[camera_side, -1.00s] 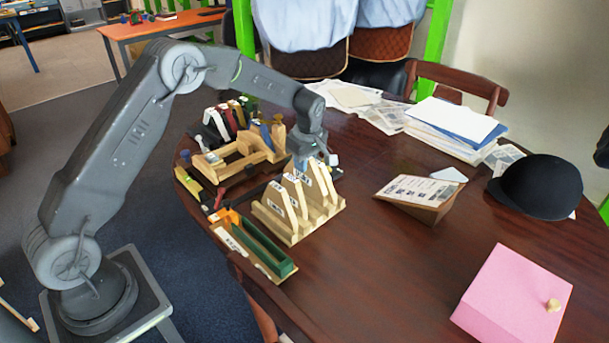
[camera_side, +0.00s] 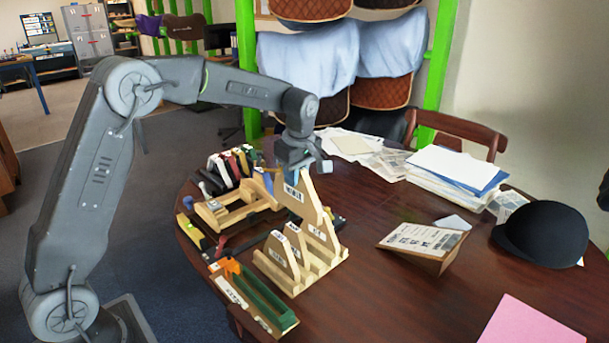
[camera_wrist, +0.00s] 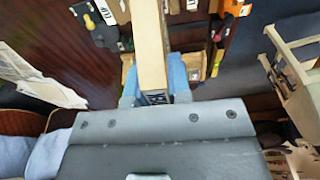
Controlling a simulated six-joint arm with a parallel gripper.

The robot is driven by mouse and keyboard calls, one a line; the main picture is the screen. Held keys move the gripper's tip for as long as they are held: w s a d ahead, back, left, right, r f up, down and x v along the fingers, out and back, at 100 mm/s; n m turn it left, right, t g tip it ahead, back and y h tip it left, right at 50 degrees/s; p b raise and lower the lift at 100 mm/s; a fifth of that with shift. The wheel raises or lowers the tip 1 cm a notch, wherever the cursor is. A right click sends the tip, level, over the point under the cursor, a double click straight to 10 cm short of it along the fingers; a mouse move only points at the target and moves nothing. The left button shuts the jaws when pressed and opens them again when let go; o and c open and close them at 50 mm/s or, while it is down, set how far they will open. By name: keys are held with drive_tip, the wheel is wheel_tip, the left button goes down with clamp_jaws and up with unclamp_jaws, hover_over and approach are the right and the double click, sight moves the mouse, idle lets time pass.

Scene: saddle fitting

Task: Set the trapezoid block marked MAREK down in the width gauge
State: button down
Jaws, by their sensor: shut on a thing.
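My gripper (camera_side: 296,172) is shut on a pale wooden trapezoid block (camera_side: 300,198) with a label near its top; the lettering is too small to read surely. The block hangs upright above the back of the slotted wooden rack (camera_side: 318,272), its lower edge close to the rack. In the wrist view my blue fingertips (camera_wrist: 154,80) grip both sides of the block (camera_wrist: 149,35). Two other labelled blocks, a front one (camera_side: 280,256) and a middle one (camera_side: 296,240), stand in the rack. A green channel (camera_side: 264,300) with an orange piece and labelled strip, possibly the width gauge, lies front-left of the rack.
A wooden frame (camera_side: 232,208) lies left of the rack, with several coloured upright pieces (camera_side: 228,168) behind it. Table between is clear.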

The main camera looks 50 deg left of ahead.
drive_tip(key=s+d, duration=0.3)
drive_tip(key=s, duration=1.2)
wheel_tip(320, 180, down, 13)
drive_tip(key=shift+a, duration=0.3)
drive_tip(key=shift+f, duration=2.35)
idle(1.9)
idle(0.5)
drive_tip(key=c, duration=0.6)
unclamp_jaws()
